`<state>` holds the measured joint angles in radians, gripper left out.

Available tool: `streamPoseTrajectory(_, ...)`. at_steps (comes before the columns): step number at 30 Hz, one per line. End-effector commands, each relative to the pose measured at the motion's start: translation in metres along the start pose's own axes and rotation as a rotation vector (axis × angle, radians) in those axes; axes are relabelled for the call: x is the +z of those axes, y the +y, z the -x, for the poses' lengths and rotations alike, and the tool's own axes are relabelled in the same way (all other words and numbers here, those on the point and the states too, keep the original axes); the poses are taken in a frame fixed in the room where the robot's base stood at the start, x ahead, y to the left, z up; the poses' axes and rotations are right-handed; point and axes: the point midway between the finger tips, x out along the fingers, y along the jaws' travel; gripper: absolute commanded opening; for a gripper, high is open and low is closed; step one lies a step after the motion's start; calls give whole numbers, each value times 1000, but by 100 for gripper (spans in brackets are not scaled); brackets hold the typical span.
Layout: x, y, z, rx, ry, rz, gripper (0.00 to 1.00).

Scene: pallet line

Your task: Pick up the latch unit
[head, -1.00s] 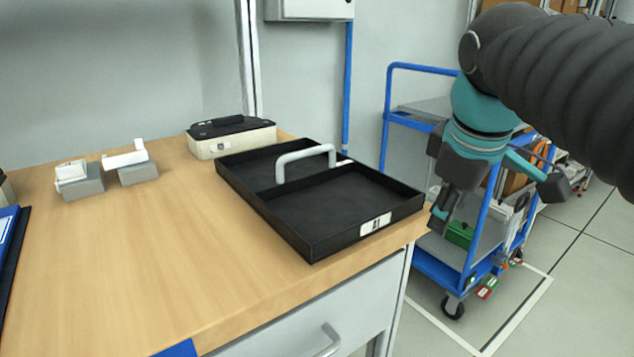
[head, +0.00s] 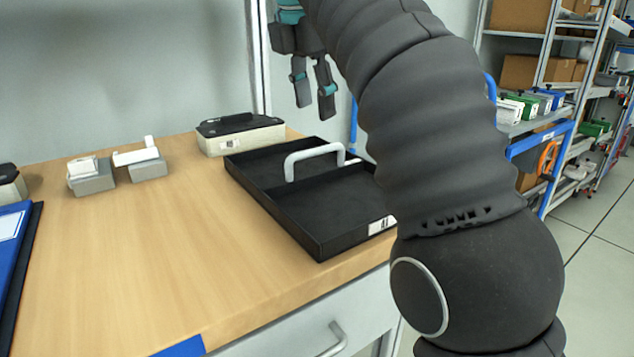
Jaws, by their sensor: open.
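Two small units with grey bases and white tops stand on the left of the wooden table. The left unit (head: 92,184) has a low, blocky white top. The right unit (head: 150,169) has a long white top with a raised end. I cannot tell for sure which one is the latch unit. My gripper (head: 315,108) is open and empty, fingers pointing down. In the picture it is high above the back of the table, to the right of both units and well apart from them.
A black divided tray (head: 285,231) with a grey handle sits empty on the table's right. A cream case with a black lid (head: 240,138) stands behind it. A blue folder (head: 14,245) lies at the left edge. The table's middle is clear.

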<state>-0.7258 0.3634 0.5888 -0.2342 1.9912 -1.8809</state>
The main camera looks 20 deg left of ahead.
Motion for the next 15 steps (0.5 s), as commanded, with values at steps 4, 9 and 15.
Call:
streamPoseTrajectory(4,0,0,-10,-3,0,2,46)
streamPoseTrajectory(9,0,-1,-26,-1,0,1,46)
streamPoseTrajectory(15,0,-1,-50,-1,0,0,46)
